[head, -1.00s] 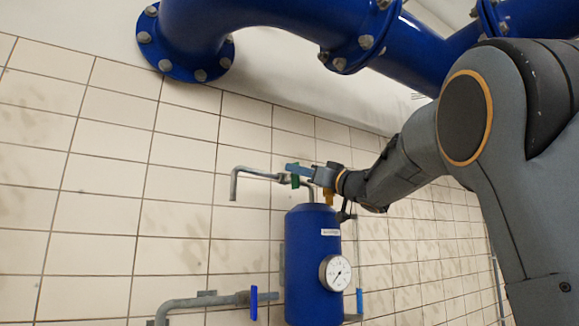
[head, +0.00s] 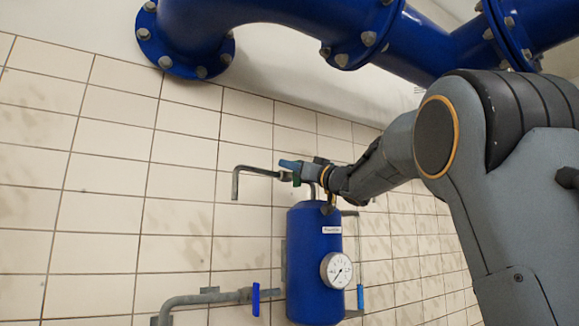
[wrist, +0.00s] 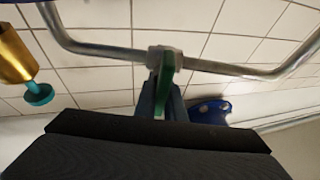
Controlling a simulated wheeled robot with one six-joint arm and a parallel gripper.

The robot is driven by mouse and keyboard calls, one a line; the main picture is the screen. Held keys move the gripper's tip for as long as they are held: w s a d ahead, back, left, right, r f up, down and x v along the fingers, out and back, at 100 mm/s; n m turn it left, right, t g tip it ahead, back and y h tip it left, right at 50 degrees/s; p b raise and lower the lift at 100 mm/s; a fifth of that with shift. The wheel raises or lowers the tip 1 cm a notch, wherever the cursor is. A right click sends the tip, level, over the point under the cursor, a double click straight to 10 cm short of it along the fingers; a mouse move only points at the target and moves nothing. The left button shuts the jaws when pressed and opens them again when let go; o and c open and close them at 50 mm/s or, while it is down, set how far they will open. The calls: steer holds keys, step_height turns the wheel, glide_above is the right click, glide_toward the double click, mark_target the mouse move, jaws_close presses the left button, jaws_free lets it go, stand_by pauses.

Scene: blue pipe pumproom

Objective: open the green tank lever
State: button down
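The green lever (wrist: 166,72) sits on a valve in a grey pipe above the blue tank (head: 314,262). In the head view only a small bit of the green lever (head: 297,182) shows beside my gripper (head: 290,166). In the wrist view my gripper's bluish fingers (wrist: 162,104) lie on both sides of the lever, close against it, with the green lever filling the gap. The lever's lower end is partly hidden between the fingers. The grey pipe (wrist: 95,50) runs left and right from the valve.
A white gauge (head: 337,270) is on the tank's front. A blue lever (head: 256,299) is on a lower pipe at the left, and another (head: 360,297) at the right. A brass fitting (wrist: 15,55) is near the gripper. Large blue pipes (head: 270,30) run overhead. The tiled wall is behind.

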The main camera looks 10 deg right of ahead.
steer(key=shift+s+a+n+g+y, duration=0.15)
steer(key=shift+n+g+y, duration=0.25)
steer(key=shift+n, duration=0.8)
steer(key=c, duration=1.8)
jaws_free()
steer(key=shift+c, duration=0.2)
steer(key=b+v, duration=0.3)
steer(key=v, duration=0.4)
steer(key=shift+s+d+f, duration=0.15)
steer(key=shift+s+d, duration=0.05)
steer(key=shift+s, duration=0.1)
